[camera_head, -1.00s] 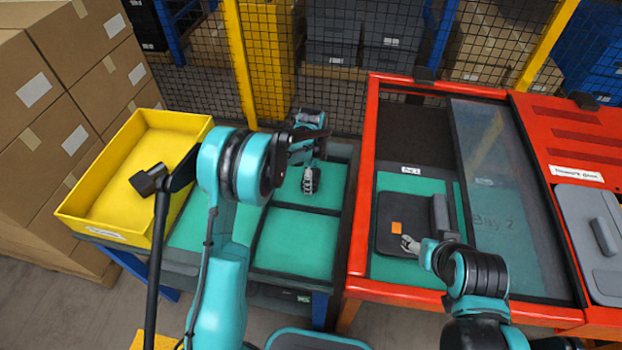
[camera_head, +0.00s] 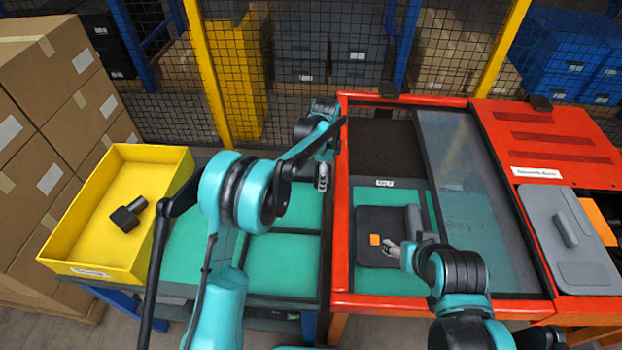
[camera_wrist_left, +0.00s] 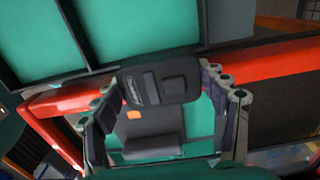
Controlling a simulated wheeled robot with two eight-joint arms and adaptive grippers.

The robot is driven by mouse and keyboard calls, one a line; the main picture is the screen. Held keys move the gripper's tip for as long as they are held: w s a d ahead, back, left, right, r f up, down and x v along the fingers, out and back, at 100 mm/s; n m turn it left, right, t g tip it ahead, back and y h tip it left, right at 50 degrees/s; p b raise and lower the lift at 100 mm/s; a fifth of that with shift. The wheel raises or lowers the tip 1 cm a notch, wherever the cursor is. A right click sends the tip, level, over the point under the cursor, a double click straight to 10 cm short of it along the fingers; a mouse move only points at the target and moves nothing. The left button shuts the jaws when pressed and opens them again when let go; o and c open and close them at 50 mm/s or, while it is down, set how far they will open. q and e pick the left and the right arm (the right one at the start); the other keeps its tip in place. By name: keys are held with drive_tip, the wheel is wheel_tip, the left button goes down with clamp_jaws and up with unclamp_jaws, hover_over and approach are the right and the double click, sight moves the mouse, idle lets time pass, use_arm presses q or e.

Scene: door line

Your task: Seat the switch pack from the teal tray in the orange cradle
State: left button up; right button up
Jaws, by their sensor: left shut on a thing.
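My left gripper (camera_head: 322,178) is beside the left edge of the red frame. In the left wrist view its fingers (camera_wrist_left: 165,75) are shut on a dark switch pack (camera_wrist_left: 160,88) with a pale label, held above the surfaces. The pack is hard to make out in the head view. The teal tray (camera_head: 285,262) has divided compartments and lies to the left of the red frame. An orange surface (camera_head: 600,220), possibly the cradle, shows partly behind a grey lid at the far right. My right gripper (camera_head: 391,249) is over a dark plate; its jaw state is unclear.
The red frame (camera_head: 341,200) has a raised rim and a clear panel (camera_head: 470,190) on its right half. The dark plate (camera_head: 370,222) bears an orange square. The grey lid (camera_head: 575,265) has a handle. A yellow bin (camera_head: 85,225) stands left; mesh fencing lies behind.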

use_arm(q)
drive_tip(key=shift+d+r, duration=0.2)
drive_tip(key=shift+r, duration=0.3)
wheel_tip(320, 180, up, 6)
drive_tip(key=p, duration=0.4)
drive_tip(key=shift+r, duration=0.25)
